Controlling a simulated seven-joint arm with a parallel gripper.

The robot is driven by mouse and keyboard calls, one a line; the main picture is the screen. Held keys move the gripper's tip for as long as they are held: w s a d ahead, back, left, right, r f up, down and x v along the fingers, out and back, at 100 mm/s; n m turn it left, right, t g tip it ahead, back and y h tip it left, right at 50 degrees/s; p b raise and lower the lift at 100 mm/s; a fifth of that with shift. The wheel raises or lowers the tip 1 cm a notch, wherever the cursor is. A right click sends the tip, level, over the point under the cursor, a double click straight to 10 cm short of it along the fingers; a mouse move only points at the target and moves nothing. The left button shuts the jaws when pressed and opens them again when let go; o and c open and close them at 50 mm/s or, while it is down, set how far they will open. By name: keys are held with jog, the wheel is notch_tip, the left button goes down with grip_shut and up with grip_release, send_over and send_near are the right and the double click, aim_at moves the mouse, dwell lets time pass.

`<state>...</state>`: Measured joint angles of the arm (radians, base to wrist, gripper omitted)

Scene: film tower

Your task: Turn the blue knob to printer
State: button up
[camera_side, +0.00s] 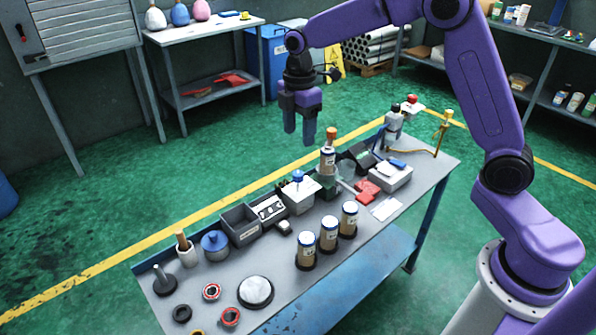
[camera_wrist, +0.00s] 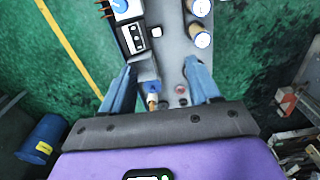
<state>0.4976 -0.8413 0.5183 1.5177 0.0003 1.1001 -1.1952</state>
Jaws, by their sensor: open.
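The blue knob (camera_side: 298,175) sits on top of a white box (camera_side: 299,196) at the back edge of the workbench. The wrist view shows the knob (camera_wrist: 120,5) at the top edge, partly cut off, on its white box. Any marks around the knob are too small to read. My gripper (camera_side: 299,138) is above and behind the bench, pointing down, apart from the knob. Its two blue fingers are spread and empty. They also show in the wrist view (camera_wrist: 160,66), with the knob beyond them, up and to the left.
A bottle with an orange-brown top (camera_side: 328,158) stands just right of the box. A black tray (camera_side: 240,223) stands left of it. Several white-capped jars (camera_side: 306,250) stand in front. A round blue-lidded pot (camera_side: 215,243) is farther left. Air around my gripper looks clear.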

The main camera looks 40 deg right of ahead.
jog(key=n, duration=0.1)
send_over(298, 173)
notch_tip(298, 173, down, 3)
notch_tip(298, 173, down, 18)
jog(key=shift+r, duration=0.25)
jog(key=c, duration=1)
jog(key=shift+c, duration=0.2)
jog(key=shift+a, duration=0.1)
jog(key=m, duration=0.3)
jog(key=shift+m, duration=2.2)
